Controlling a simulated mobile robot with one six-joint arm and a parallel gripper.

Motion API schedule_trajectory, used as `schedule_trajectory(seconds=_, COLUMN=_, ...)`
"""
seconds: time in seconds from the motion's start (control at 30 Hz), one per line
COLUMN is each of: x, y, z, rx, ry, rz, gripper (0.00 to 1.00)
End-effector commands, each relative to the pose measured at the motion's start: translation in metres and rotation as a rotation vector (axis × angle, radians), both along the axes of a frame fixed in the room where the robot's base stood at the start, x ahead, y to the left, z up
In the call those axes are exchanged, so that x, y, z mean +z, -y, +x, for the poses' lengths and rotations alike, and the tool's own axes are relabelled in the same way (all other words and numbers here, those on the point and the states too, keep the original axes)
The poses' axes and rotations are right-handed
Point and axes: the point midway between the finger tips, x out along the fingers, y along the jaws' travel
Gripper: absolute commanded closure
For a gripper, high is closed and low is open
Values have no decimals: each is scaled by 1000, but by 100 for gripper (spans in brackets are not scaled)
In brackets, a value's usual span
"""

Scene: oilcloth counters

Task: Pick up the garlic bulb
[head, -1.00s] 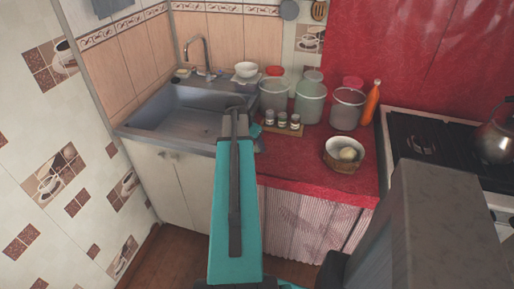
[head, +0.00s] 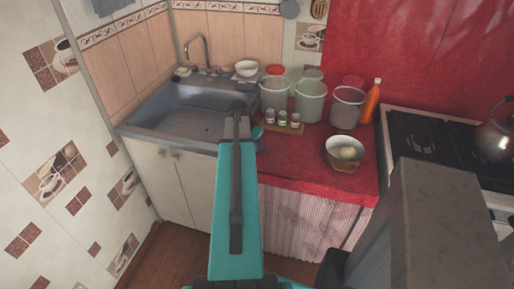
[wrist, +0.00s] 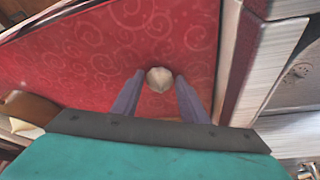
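The garlic bulb (wrist: 159,79) is a small, pale, rounded thing on the red patterned oilcloth (wrist: 110,50) in the wrist view. My gripper (wrist: 160,77) is open, with one finger to the left and one to the right of the bulb. Small gaps show between the bulb and both fingertips, and I cannot tell how far the tips are above the cloth. In the head view my teal arm hides the gripper's fingers and this bulb.
A bowl (head: 343,166) with a pale round item in it stands on the red counter (head: 300,172). Three small jars (head: 282,119) stand on a board, with large containers (head: 310,101) and an orange bottle (head: 371,102) behind. The sink (head: 190,112) is left, the stove (head: 440,135) right.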

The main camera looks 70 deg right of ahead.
Motion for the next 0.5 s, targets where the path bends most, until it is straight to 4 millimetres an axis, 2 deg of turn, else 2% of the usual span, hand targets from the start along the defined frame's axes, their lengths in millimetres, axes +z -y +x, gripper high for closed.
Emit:
schedule_trajectory(seconds=0.03, x=0, y=0, z=0, rx=0, ry=0, rz=0, gripper=69)
schedule_trajectory(seconds=0.13, x=0, y=0, z=0, rx=0, ry=0, rz=0, gripper=86)
schedule_trajectory(seconds=0.17, x=0, y=0, z=0, rx=0, ry=0, rz=0, gripper=87)
schedule_trajectory(seconds=0.5, x=0, y=0, z=0, rx=0, ry=0, rz=0, gripper=88)
